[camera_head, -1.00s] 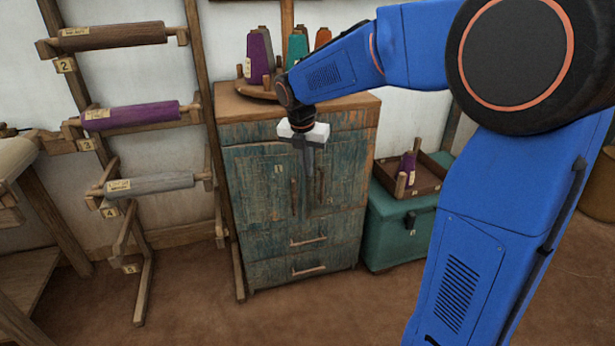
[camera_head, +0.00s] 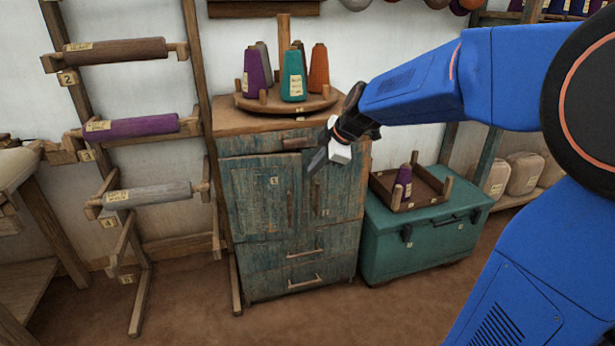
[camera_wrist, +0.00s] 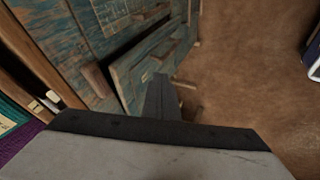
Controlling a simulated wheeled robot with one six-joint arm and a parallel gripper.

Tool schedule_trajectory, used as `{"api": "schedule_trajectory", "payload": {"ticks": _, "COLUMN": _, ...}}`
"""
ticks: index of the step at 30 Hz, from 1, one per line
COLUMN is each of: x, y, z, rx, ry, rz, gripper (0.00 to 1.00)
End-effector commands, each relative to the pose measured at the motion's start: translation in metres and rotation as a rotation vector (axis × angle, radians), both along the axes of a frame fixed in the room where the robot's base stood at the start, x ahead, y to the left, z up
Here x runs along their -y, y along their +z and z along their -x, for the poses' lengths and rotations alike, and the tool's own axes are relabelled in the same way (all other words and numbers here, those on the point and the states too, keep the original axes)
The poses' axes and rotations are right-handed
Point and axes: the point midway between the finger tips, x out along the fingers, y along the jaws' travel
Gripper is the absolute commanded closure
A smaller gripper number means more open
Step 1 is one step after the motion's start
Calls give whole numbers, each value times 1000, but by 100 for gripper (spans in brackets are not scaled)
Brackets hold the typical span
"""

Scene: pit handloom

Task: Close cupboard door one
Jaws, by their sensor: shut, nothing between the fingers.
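The right door (camera_head: 345,190) also has a label, hard to read. In the wrist view the nearer door panel (camera_wrist: 150,72) seems to stand slightly proud of the panel beyond it (camera_wrist: 95,25). My gripper (camera_head: 317,161) is shut and empty, in front of the upper part of the right door, pointing down and left. Its fingers (camera_wrist: 163,98) overlap the door in the wrist view; contact cannot be told.
A round tray (camera_head: 318,103) with thread cones stands on the cupboard top. A teal chest (camera_head: 425,240) bearing a wooden tray (camera_head: 432,192) stands at the right. A rack with rollers (camera_head: 140,127) is at the left. The floor (camera_head: 300,315) in front is clear.

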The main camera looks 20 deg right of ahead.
Motion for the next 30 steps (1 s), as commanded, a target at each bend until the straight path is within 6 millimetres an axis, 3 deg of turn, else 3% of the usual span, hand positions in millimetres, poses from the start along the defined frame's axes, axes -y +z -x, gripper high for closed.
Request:
{"api": "schedule_trajectory", "payload": {"ticks": 8, "x": -2, "y": -10, "z": -10, "rx": 5, "ry": -51, "rz": -41, "gripper": 100}}
{"api": "schedule_trajectory", "payload": {"ticks": 23, "x": -29, "y": -79, "z": -54, "rx": 4, "ry": -47, "rz": -37, "gripper": 100}}
{"api": "schedule_trajectory", "payload": {"ticks": 30, "x": -24, "y": -78, "z": -84, "rx": 8, "ry": -47, "rz": -38, "gripper": 100}}
